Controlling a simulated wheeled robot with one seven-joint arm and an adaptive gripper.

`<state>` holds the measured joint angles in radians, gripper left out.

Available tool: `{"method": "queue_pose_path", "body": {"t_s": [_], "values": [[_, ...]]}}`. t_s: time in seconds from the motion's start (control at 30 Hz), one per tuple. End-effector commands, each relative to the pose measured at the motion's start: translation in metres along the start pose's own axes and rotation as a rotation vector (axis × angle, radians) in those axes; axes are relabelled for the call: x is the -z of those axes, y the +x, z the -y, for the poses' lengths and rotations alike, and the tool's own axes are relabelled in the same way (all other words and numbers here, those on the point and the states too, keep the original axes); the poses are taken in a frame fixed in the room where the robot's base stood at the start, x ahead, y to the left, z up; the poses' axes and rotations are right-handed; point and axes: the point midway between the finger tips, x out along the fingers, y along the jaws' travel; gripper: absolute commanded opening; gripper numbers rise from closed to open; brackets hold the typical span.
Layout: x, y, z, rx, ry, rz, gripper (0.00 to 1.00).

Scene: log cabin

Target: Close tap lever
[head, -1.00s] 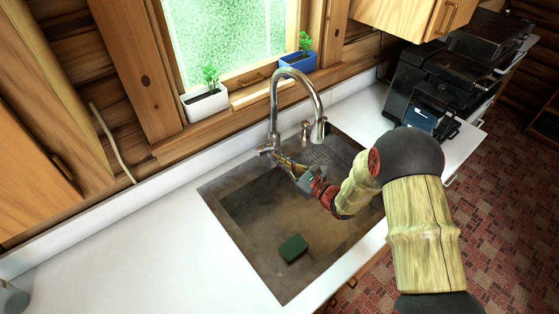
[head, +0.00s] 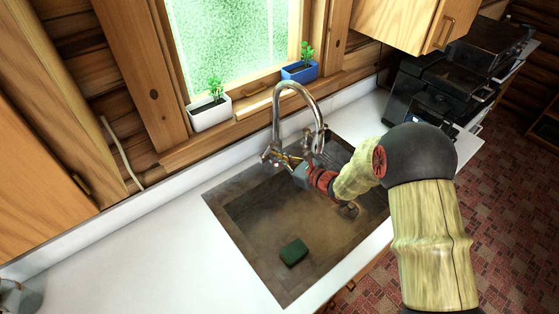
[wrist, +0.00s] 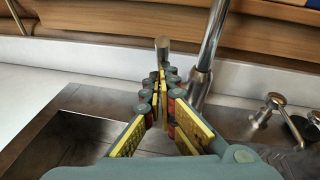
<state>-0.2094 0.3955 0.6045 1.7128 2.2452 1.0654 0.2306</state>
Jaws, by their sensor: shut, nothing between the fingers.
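The silver tap (head: 277,117) stands at the back edge of the sink, its curved spout arching over the basin. Its short lever (head: 265,156) is low on the tap body, to the left. In the wrist view the tap's post (wrist: 208,50) rises right of the fingers, and a round metal rod end, apparently the lever (wrist: 162,46), shows just beyond the fingertips. My gripper (head: 277,157) is shut and empty beside the tap base. In the wrist view its fingertips (wrist: 160,78) are together, close below the rod end; whether they touch it I cannot tell.
The sink (head: 240,222) holds a green sponge (head: 293,252). A small metal fitting (wrist: 272,104) stands right of the tap. White (head: 210,115) and blue (head: 299,72) planters sit on the windowsill. The counter (head: 150,245) to the left is mostly clear.

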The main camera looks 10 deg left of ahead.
Motion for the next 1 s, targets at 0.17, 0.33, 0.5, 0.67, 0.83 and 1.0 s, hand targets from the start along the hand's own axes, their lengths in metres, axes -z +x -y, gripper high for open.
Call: {"method": "queue_pose_path", "body": {"t_s": [0.17,0.33,0.5,0.67,0.83,1.0], "values": [[-0.012,0.009,0.003,0.0,-0.003,0.003,0.0],[-0.022,0.017,0.005,-0.001,-0.004,0.004,0.0],[-0.027,0.022,0.007,0.0,-0.002,0.003,0.0],[-0.03,0.024,0.008,0.0,-0.002,0.003,0.0],[-0.031,0.025,0.008,0.0,-0.002,0.003,0.0],[-0.031,0.025,0.008,0.0,-0.002,0.003,0.0]]}}
